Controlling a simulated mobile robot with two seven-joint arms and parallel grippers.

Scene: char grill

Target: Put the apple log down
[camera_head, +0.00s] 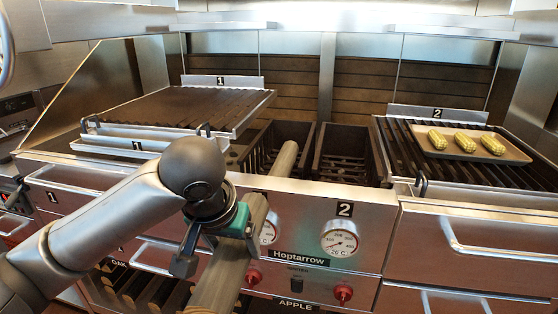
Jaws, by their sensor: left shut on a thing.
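My left gripper (236,222) is shut on a pale brown log (222,280), taken as the apple log, in front of the control panel. The log is tilted, its near end running down past the bottom edge of the view. A pale round log piece (284,161) stands out of the open fire boxes behind the panel; I cannot tell for certain whether it is separate from the held log. The "APPLE" label (297,304) shows low on the front. My right gripper is not in view.
Grill 1 (185,105) is raised at the left; grill 2 (490,170) at the right carries a tray (515,155) with corn cobs (465,142). Dark open fire boxes (343,165) lie between them. Gauges (341,240) and red knobs (343,293) stick out nearby. Logs (150,288) lie below the "OAK" label.

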